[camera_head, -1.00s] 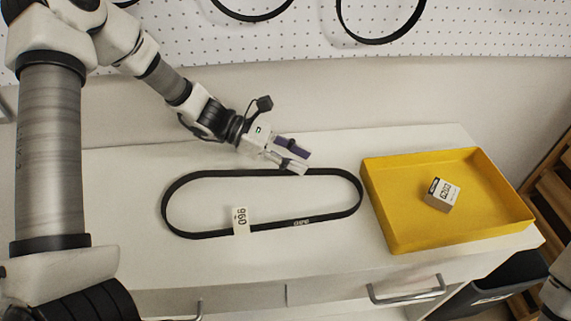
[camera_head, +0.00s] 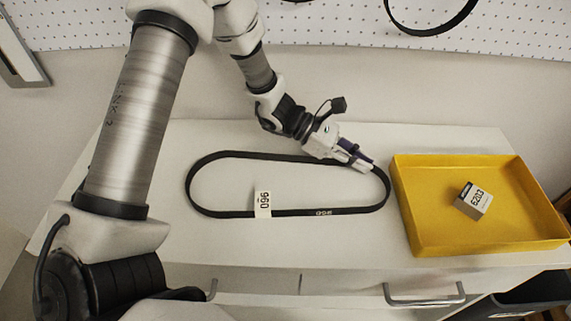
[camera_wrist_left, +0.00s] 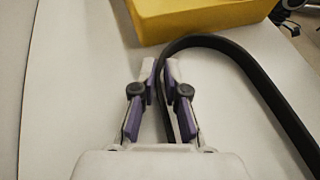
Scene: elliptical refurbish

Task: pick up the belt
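A black belt (camera_head: 290,213) lies as a long loop on the white worktop, with a white tag (camera_head: 263,203) marked 960 on its near strand. My left gripper (camera_head: 366,164) is over the belt's far right bend in the head view. In the left wrist view my left gripper (camera_wrist_left: 160,68) has its two fingers one on each side of a strand of the belt (camera_wrist_left: 262,85). The fingers stand a little apart, and a gap shows beside the strand. The fingers partly hide this strand. My right gripper is not in view.
A yellow tray (camera_head: 420,240) stands just right of the belt, with a small box (camera_head: 473,200) in it. It also shows in the left wrist view (camera_wrist_left: 190,22). A white perforated wall with a hanging belt (camera_head: 432,32) is behind. Drawers with handles (camera_head: 425,300) are below.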

